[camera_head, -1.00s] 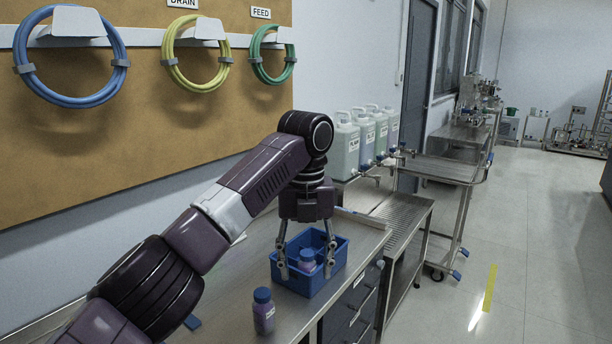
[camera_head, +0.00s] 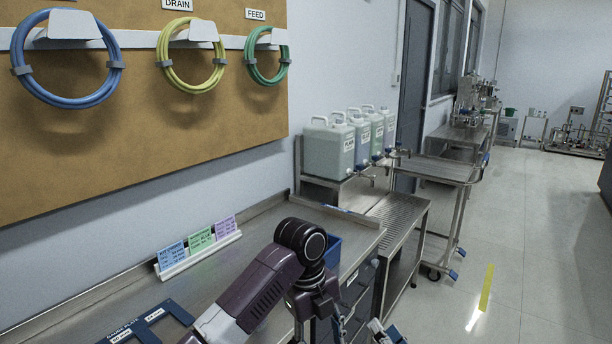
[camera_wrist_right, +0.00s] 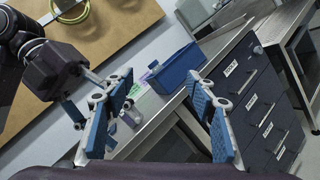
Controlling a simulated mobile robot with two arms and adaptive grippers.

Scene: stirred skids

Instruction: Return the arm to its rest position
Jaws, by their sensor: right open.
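My left arm comes in from the left in the head view, and its gripper (camera_head: 320,328) hangs low at the bottom edge. Its fingers stand apart, with the tips cut off. The blue bin (camera_head: 333,250) on the steel counter (camera_head: 235,277) is mostly hidden behind that arm. My right gripper (camera_wrist_right: 158,130) is open and empty in that view, with blue finger pads. Only part of it (camera_head: 386,333) shows in the head view.
Coloured cards (camera_head: 199,246) stand at the counter's back, with a dark blue frame (camera_head: 150,322) in front. Large jugs (camera_head: 329,148) stand on a rack beyond. Drawers (camera_wrist_right: 258,110) sit under the counter. The floor (camera_head: 540,230) at right is clear.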

